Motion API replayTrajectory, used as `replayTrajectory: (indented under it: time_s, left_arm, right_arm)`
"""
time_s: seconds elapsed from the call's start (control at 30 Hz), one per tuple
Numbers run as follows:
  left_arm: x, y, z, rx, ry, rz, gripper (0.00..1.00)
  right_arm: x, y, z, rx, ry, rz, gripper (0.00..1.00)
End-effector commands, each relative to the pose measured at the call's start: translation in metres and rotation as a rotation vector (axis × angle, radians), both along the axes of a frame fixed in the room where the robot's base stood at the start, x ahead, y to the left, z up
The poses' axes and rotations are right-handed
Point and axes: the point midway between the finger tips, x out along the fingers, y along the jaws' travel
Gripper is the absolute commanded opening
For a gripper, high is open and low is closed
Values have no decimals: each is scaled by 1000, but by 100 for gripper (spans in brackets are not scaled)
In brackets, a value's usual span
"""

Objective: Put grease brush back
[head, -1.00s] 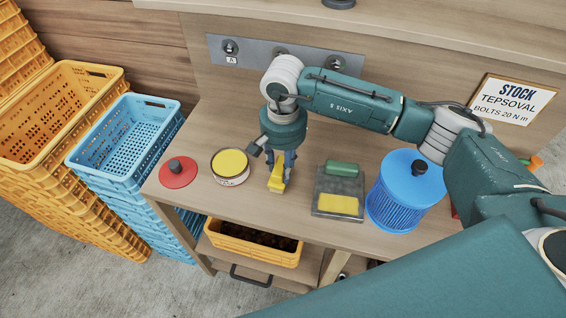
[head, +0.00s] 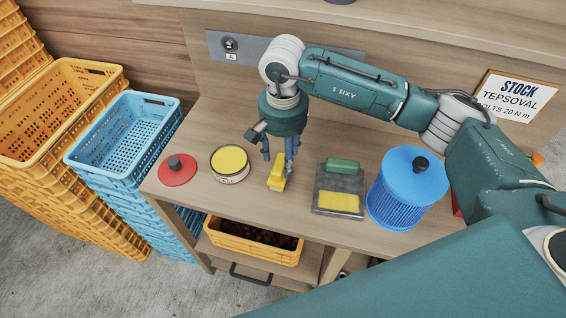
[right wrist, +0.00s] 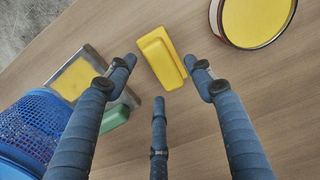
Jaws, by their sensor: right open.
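A yellow block-like thing (head: 277,178), which I take to be the grease brush, stands on the wooden bench, with a raised narrower top part. It also shows in the right wrist view (right wrist: 161,58), just beyond my fingertips. My right gripper (head: 278,157) is open with its fingers spread, close above and behind the yellow thing. Its three blue fingers (right wrist: 160,78) hold nothing. A round tin with a yellow top face (head: 230,160) stands to the left. A grey tray (head: 341,184) with a green block and a yellow pad lies to the right. My left gripper is not in view.
A red lid with a dark knob (head: 178,171) lies at the bench's left end. A blue ribbed canister (head: 402,200) stands right of the tray. An orange crate (head: 253,248) with dark contents sits on the shelf below. Blue (head: 112,180) and orange crates (head: 30,165) stand left.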

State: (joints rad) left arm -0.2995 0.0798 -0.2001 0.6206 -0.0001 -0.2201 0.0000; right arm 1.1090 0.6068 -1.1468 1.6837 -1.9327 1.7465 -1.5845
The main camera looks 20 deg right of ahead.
Motion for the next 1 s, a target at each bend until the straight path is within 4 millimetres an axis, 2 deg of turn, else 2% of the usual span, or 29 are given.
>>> replayTrajectory:
  time_s: [0.03, 0.2, 0.43, 0.6, 1.0]
  left_arm:
    - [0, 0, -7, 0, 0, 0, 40]
    - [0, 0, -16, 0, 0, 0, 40]
    - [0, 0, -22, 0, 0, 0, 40]
    - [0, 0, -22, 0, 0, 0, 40]
    - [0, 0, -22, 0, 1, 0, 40]
  right_arm:
    - [2, 0, 11, 2, -8, 1, 53]
    - [2, 0, 48, 1, -6, 0, 53]
    - [1, 0, 83, 1, -3, -1, 53]
    - [0, 0, 91, 0, 0, -1, 53]
    - [0, 0, 91, 1, -1, 0, 53]
